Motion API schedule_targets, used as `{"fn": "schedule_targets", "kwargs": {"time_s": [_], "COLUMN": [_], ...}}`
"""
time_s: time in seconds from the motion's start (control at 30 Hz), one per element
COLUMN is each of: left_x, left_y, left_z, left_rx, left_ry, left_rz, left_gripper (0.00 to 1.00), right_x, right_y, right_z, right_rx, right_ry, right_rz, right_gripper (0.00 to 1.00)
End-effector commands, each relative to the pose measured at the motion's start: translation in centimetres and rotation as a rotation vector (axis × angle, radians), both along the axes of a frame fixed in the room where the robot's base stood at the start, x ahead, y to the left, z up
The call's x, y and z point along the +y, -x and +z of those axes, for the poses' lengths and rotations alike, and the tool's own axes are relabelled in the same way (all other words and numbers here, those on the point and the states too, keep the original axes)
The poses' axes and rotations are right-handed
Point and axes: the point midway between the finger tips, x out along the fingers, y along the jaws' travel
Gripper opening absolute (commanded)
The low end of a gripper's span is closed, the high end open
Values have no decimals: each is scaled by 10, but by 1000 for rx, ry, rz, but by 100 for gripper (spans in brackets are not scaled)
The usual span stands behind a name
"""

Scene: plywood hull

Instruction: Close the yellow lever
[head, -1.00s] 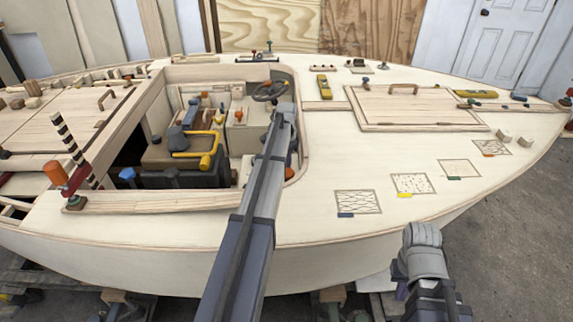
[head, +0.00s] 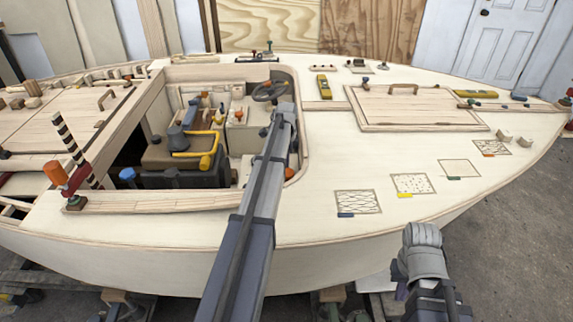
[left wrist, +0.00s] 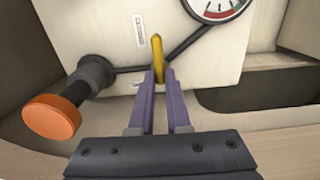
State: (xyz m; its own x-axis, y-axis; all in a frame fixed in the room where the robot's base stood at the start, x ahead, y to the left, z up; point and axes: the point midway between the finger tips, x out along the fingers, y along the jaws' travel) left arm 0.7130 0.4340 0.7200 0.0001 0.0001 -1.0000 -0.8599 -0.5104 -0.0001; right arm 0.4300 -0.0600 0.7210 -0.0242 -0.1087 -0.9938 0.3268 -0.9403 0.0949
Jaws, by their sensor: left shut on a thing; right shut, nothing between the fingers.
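The yellow lever (left wrist: 157,46) shows in the left wrist view as a slim upright bar in front of a pale panel. The two purple fingers of my left gripper (left wrist: 159,76) are shut on its lower part. In the head view my left arm reaches into the cockpit opening, and its own end hides the left gripper and the lever. My right gripper (head: 401,290) is low at the right, outside the hull; only a bit of its purple shows beside the wrist. It is shut and empty.
In the left wrist view an orange-capped knob (left wrist: 52,117) on a black rod is left of the fingers, and a round gauge (left wrist: 214,8) is above right. In the head view the cockpit holds a steering wheel (head: 270,91) and an engine with a yellow pipe (head: 208,160).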

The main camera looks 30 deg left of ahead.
Motion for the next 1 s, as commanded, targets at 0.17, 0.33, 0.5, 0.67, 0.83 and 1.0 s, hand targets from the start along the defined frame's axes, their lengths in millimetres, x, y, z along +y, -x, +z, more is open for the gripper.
{"fn": "schedule_targets", "kwargs": {"time_s": [0.17,0.33,0.5,0.67,0.83,1.0], "left_x": [0,0,0,0,0,0], "left_y": [0,0,0,0,0,0], "left_z": [0,0,0,0,0,4], "left_rx": [1,1,0,0,0,0], "left_ry": [1,1,0,0,0,0], "left_rz": [-3,-2,-2,-1,-1,-1], "left_gripper": [0,0,33,45,45,45], "right_x": [0,0,0,0,0,0], "right_y": [0,0,0,0,0,0], "right_z": [0,0,0,0,0,4], "right_rx": [0,0,0,0,0,0], "right_ry": [0,0,0,0,0,0], "right_rz": [0,0,0,0,0,0], "right_gripper": [0,0,0,0,0,0]}}
